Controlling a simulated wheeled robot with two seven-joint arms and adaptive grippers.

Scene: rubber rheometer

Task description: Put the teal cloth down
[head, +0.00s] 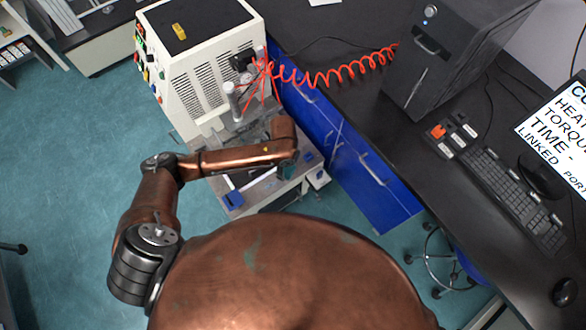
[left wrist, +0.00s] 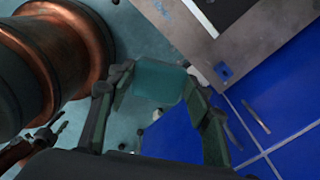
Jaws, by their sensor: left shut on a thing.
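The teal cloth (left wrist: 158,82) is between the fingers of my left gripper (left wrist: 160,92) in the left wrist view. It looks like a small flat teal piece, and both fingers press on its sides. In the left wrist view it shows against the floor, beside the grey shelf edge (left wrist: 190,48) and the blue cabinet (left wrist: 275,85). In the head view my left arm reaches across the front of the cream machine; its gripper is mostly hidden under the wrist, and I cannot make out the cloth clearly there. My right gripper is not in view.
The cream rheometer (head: 200,75) stands left of the black bench (head: 345,85). A red coiled hose (head: 335,76) runs from it over the bench. A computer tower (head: 445,60), keyboard (head: 512,195) and monitor (head: 560,130) fill the right. A stool (head: 440,260) stands below; floor is open at left.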

